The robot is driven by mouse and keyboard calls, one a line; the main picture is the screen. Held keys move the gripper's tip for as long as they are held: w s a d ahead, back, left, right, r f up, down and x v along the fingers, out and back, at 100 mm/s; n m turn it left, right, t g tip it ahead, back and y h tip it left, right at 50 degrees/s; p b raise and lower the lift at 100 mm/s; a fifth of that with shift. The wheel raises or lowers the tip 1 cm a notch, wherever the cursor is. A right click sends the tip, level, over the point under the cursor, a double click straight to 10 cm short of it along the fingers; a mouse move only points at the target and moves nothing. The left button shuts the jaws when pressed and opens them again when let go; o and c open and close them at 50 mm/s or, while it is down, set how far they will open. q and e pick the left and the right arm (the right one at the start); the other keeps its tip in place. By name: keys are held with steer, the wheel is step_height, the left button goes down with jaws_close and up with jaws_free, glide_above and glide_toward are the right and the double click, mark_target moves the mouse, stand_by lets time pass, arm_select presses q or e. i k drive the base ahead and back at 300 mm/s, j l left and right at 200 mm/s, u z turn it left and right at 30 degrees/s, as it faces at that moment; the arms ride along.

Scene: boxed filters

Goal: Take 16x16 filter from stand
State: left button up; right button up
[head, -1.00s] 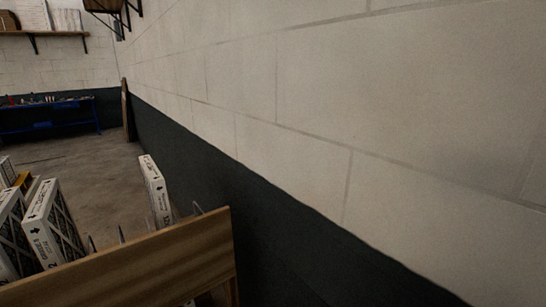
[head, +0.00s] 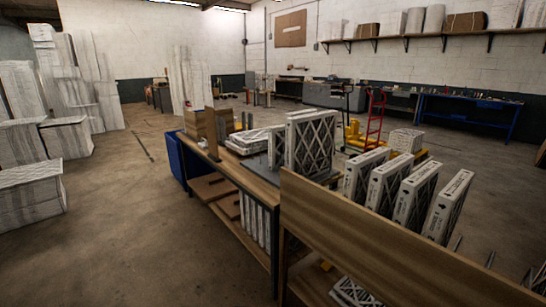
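Several white-framed filters (head: 416,192) stand upright in a row in the stand, behind its long wooden front board (head: 375,240). Thin metal divider rods (head: 489,259) rise at the right end of the stand. The rightmost filter (head: 449,206) leans slightly. Printing shows on the filter edges, but the sizes are too small to read. Two larger filters (head: 311,140) with a crossed face stand on the wooden bench (head: 257,185) to the left of the stand. Neither of my grippers is in view.
Flat white packs (head: 252,141) lie on the bench, and a blue bin (head: 186,163) stands at its far end. Stacked filters (head: 30,203) are on the left. A red hand truck (head: 374,120) stands behind. The floor left of the bench is clear.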

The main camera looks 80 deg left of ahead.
mark_target(312, 138)
steer(key=u, duration=2.35)
